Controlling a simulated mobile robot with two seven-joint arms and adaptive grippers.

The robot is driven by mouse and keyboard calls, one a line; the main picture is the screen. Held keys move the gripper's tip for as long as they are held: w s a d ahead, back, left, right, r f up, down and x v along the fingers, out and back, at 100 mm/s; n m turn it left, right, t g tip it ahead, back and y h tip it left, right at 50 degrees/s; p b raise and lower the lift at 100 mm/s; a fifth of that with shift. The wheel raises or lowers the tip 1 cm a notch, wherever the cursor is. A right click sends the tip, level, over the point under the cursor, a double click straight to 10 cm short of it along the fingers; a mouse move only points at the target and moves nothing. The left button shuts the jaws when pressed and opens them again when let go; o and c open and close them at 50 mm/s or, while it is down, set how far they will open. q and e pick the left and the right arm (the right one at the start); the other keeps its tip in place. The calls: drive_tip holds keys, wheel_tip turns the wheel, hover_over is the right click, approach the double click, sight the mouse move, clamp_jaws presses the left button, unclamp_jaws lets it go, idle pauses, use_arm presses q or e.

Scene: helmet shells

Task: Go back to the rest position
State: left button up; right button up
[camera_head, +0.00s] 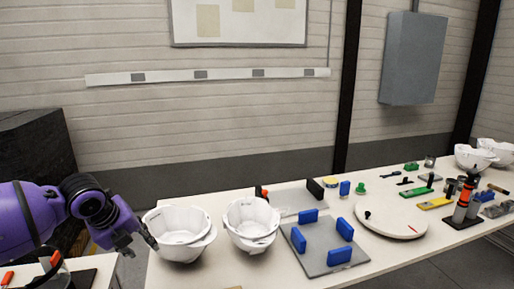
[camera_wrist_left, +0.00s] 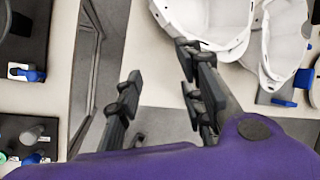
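My left gripper (camera_head: 143,248) is open and empty at the left end of the long table, beside the left white helmet shell (camera_head: 180,233). In the left wrist view its two dark fingers (camera_wrist_left: 159,63) stand apart, with only table surface and floor showing between them. One finger overlaps the rim of a white shell (camera_wrist_left: 205,22); I cannot tell whether they touch. A second white shell (camera_head: 251,223) lies open side up to the right of the first. My right gripper is not in view.
A grey plate (camera_head: 322,247) with blue blocks and a round white disc (camera_head: 391,219) lie right of the shells. Tools and more white shells (camera_head: 474,157) stand farther right. A gap separates the long table from a smaller left surface (camera_head: 92,268). A dark box (camera_head: 37,150) stands behind my left arm.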

use_arm(q)
drive_tip(key=w+d+f+n+t+h, duration=0.2)
drive_tip(key=w+d+n+t, duration=0.1)
drive_tip(key=w+d+n, duration=0.4)
drive_tip(key=s+d+f+n+t+h+p, duration=0.1)
drive_tip(key=s+d+f+n+t+h, duration=0.15)
drive_tip(key=s+d+f+n, duration=0.65)
drive_tip(key=s+a+f+n+y, duration=0.1)
drive_tip(key=s+f+n, duration=0.2)
drive_tip(key=s+f, duration=0.4)
drive_tip(key=s+a+f+n+g+y+p, duration=0.1)
drive_tip(key=s+f+n, duration=0.3)
drive_tip(key=s, duration=1.3)
drive_tip(key=s+a+f+n+g+y, duration=0.1)
drive_tip(key=s+a+f+n+y, duration=0.2)
drive_tip(key=s+f, duration=0.7)
drive_tip(key=shift+s+f+n+p, duration=0.35)
drive_tip(key=shift+s+n, duration=0.25)
drive_tip(key=shift+s, duration=0.4)
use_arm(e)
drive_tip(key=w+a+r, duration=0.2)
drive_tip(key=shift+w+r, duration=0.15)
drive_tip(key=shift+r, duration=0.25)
use_arm(q)
drive_tip(key=shift+r, duration=0.1)
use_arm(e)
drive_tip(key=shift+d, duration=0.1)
